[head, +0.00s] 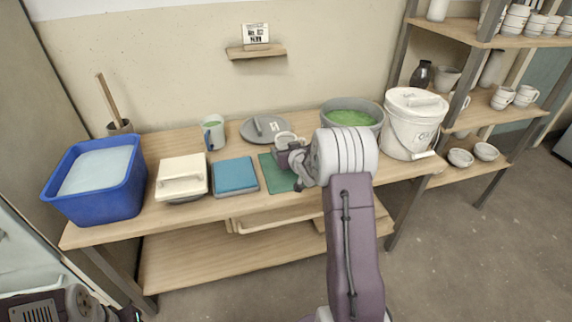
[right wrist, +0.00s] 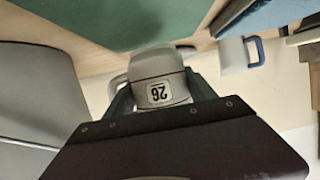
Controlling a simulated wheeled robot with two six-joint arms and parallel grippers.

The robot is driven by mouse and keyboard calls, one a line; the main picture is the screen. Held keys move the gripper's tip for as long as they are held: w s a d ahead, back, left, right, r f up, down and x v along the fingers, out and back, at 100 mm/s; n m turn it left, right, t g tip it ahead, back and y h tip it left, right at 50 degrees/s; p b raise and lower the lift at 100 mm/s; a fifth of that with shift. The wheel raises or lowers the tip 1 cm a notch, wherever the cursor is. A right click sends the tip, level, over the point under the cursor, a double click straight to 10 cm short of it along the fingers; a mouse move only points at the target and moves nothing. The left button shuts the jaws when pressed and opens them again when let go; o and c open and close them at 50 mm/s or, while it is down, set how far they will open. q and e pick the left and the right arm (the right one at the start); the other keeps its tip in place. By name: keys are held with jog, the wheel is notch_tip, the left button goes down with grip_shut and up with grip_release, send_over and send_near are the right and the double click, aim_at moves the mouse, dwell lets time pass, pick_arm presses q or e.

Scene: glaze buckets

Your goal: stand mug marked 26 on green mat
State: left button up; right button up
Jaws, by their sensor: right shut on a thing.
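The white mug marked 26 (right wrist: 160,92) is between the fingers of my right gripper (right wrist: 163,100); its label reads upside down in the right wrist view. In the head view this mug (head: 283,138) shows just behind my right gripper (head: 287,155), near the back edge of the green mat (head: 276,176). The mat also shows in the right wrist view (right wrist: 110,22). I cannot tell how high the mug is above the table. My left gripper (head: 128,314) is at the bottom left edge of the head view, mostly cut off, away from the table.
Behind are a mug with a blue handle (head: 213,132) and a grey lid (head: 262,129). A green glaze bucket (head: 368,135) and white bucket (head: 410,135) stand right; a blue tub (head: 110,195) stands left.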

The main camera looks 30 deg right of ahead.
notch_tip(320, 180, down, 4)
jog(key=shift+r+b, duration=0.15)
jog(key=shift+b, duration=0.65)
jog(key=shift+r, duration=0.1)
jog(key=o, duration=1.7)
